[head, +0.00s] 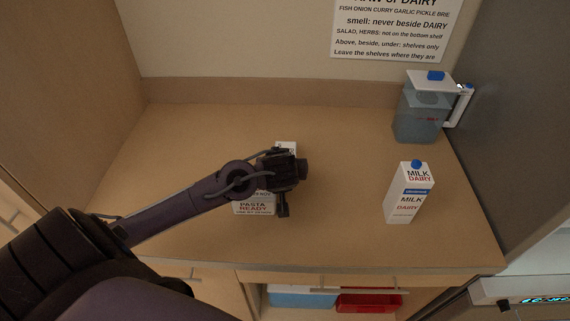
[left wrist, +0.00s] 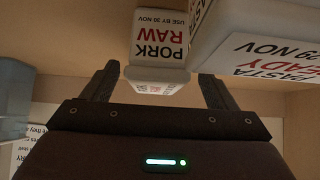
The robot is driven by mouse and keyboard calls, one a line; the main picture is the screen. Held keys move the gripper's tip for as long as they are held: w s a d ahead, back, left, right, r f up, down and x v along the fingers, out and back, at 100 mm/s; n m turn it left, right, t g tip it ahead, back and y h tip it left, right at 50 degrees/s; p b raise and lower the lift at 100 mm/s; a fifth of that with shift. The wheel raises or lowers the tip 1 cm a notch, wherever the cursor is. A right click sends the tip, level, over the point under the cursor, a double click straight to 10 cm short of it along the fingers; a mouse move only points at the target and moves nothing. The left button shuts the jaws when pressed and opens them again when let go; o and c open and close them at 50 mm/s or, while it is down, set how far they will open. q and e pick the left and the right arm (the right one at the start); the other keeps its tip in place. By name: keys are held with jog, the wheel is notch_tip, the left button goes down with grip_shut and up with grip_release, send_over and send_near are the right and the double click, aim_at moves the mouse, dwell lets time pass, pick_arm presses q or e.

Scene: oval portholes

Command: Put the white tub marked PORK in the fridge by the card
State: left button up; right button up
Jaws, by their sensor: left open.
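The white tub marked PORK RAW, use by 30 NOV, shows upside down at the top of the left wrist view (left wrist: 160,40). In the head view a small white patch behind my gripper (head: 286,147) appears to be this tub, mostly hidden. My left gripper (head: 284,188) is open and reaches over the counter; in the left wrist view its two fingers (left wrist: 158,75) stand either side of the tub's near end. I cannot tell whether they touch it. The card (head: 390,32) hangs on the back wall. My right gripper is out of view.
A PASTA READY box (head: 254,205) stands close beside the tub. A MILK carton (head: 408,195) and a blue-lidded jug (head: 422,110) stand at the right of the counter. Below its front edge are blue (head: 300,298) and red (head: 368,302) containers. A grey panel rises at right.

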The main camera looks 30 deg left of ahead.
pick_arm(q)
jog(key=x, duration=0.4)
jog(key=shift+w+f, duration=0.15)
jog(key=shift+w, duration=0.05)
jog(key=c, duration=1.3)
